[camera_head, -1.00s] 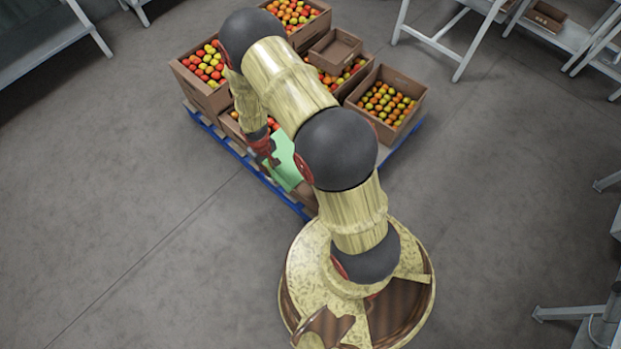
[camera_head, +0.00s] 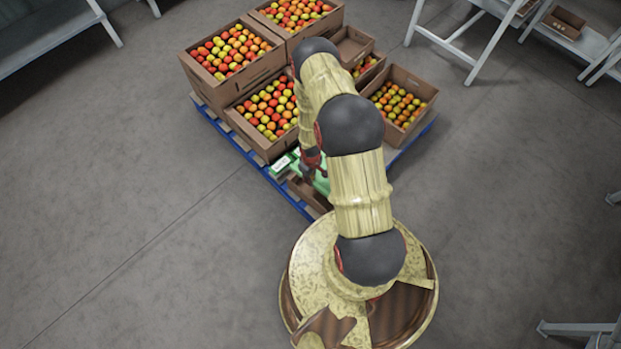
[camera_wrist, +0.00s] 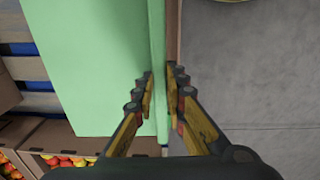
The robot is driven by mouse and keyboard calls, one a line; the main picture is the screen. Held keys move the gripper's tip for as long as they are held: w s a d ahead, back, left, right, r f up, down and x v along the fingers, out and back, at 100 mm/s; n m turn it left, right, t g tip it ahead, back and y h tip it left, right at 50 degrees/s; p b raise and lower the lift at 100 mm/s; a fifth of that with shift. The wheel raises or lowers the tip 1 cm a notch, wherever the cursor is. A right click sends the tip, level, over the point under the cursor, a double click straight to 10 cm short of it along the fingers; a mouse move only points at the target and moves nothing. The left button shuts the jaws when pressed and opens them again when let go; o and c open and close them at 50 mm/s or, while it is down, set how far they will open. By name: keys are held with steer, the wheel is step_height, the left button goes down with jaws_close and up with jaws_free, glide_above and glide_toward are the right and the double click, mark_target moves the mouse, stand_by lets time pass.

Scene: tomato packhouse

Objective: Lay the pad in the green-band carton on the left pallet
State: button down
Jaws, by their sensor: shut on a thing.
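The pad is a flat light-green sheet (camera_wrist: 95,60) that fills the upper left of the wrist view. My gripper (camera_wrist: 160,84) is shut on its right edge, one finger on each side. In the head view, my gripper (camera_head: 311,172) is at the near corner of the pallet, with a bit of the pad (camera_head: 321,185) showing beside it. A brown carton wall (camera_head: 303,193) shows just below it. A green and white patch (camera_head: 283,164) lies left of the gripper; I cannot tell if it is a carton's band. My arm hides much of this corner.
The blue pallet (camera_head: 245,157) bears several brown cartons of tomatoes, one (camera_head: 262,142) close behind the gripper. A small empty carton (camera_head: 352,47) sits on top at the back. White tables (camera_head: 447,42) stand at the back right. The floor on the left is clear.

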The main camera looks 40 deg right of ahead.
step_height(320, 180, down, 12)
steer(key=b, duration=0.8)
steer(key=shift+r+b, duration=0.2)
steer(key=shift+b, duration=0.2)
steer(key=c, duration=1.8)
jaws_free()
steer(key=shift+o, duration=0.3)
steer(key=c, duration=0.3)
steer(key=shift+r, duration=0.15)
steer(key=shift+r+p, duration=4.05)
steer(key=shift+r, duration=0.9)
